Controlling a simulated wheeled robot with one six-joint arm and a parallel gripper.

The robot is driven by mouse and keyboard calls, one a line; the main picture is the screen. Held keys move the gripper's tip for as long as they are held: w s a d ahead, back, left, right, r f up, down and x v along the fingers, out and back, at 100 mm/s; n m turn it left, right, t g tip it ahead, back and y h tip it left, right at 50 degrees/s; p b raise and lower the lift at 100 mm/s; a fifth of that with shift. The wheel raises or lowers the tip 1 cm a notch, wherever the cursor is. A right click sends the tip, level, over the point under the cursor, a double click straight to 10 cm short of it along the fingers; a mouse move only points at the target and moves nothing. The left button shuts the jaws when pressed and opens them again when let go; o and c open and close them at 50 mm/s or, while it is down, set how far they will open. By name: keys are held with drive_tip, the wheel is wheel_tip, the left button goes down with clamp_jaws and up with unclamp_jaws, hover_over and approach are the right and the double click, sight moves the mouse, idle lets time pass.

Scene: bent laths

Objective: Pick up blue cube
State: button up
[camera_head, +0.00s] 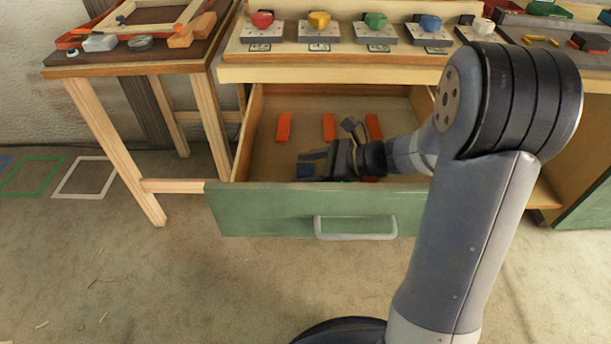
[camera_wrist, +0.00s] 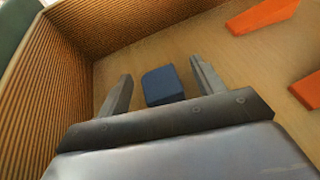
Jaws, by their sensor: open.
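The blue cube (camera_wrist: 162,85) lies on the bottom of the open drawer, near its front left corner. In the wrist view it sits between the two fingers of my gripper (camera_wrist: 157,90), with a gap on each side. In the head view my gripper (camera_head: 312,165) reaches down into the drawer from the right. A bit of the blue cube (camera_head: 305,171) shows there at the fingers; the rest is hidden. The fingers are open and hold nothing.
The drawer has a green front (camera_head: 262,210) with a grey handle (camera_head: 355,228). Several orange blocks lie in it, one at the back left (camera_head: 284,127). Above is a bench with coloured knobs (camera_head: 319,20). A wooden side table (camera_head: 140,60) stands at left.

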drive_tip(key=shift+w+a+f, duration=0.15)
drive_tip(key=shift+a+f, duration=0.1)
drive_tip(key=shift+a, duration=0.3)
drive_tip(key=shift+c, duration=0.3)
drive_tip(key=c, duration=1)
